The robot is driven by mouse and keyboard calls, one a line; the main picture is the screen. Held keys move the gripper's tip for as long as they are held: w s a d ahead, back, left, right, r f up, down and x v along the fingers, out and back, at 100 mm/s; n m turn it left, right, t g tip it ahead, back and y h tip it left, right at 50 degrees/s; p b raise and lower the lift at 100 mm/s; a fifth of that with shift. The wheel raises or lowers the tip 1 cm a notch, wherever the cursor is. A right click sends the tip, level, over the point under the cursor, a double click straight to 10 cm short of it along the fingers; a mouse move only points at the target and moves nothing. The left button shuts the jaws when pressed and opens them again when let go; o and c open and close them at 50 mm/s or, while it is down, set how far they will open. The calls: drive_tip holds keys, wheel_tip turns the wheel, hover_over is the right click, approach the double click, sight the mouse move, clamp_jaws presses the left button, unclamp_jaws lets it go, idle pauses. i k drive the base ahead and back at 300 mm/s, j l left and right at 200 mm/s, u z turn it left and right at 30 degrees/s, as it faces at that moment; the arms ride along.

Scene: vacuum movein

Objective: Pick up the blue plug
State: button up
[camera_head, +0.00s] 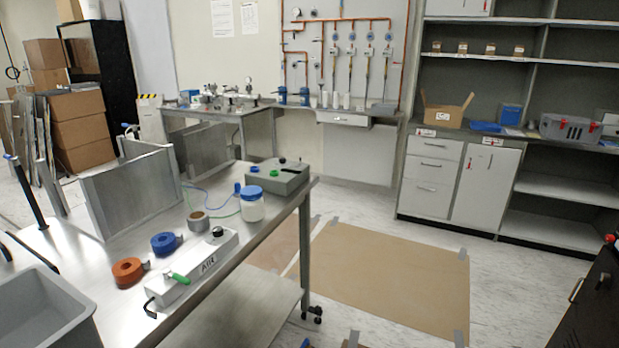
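A small blue piece (238,187) stands at the left of a white jar with a blue lid (252,204) on the steel workbench; it looks like the blue plug, but it is too small to be sure. A thin blue cable (206,208) runs on the bench near it. A grey box (276,177) behind the jar has a blue fitting (254,169), a green fitting and a black knob on top. My gripper is not in view.
The steel workbench (212,256) also holds a white AIR box (193,268) with a green piece, blue (166,244) and orange (128,272) tape rolls, upright metal panels (135,190) and a grey bin (45,312). Taped brown floor sheets (385,275) lie to the right.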

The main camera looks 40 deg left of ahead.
sight(237, 184)
drive_tip(key=i+u, duration=0.4)
drive_tip(key=i, duration=1.35)
drive_tip(key=i+l+u, duration=0.1)
drive_tip(key=i+u, duration=0.35)
drive_tip(key=i+l+u, duration=0.3)
drive_tip(key=i+u, duration=0.15)
drive_tip(key=i, duration=0.15)
drive_tip(key=i+u, duration=0.15)
drive_tip(key=u, duration=0.25)
drive_tip(key=i+u, duration=0.2)
drive_tip(key=u, duration=0.2)
drive_tip(key=i+l+u, duration=0.1)
drive_tip(key=u, duration=0.35)
drive_tip(key=i+l+u, duration=0.15)
drive_tip(key=u, duration=0.25)
drive_tip(key=i+l+u, duration=0.15)
drive_tip(key=u, duration=0.25)
drive_tip(key=i+l+u, duration=0.2)
drive_tip(key=l+u, duration=0.2)
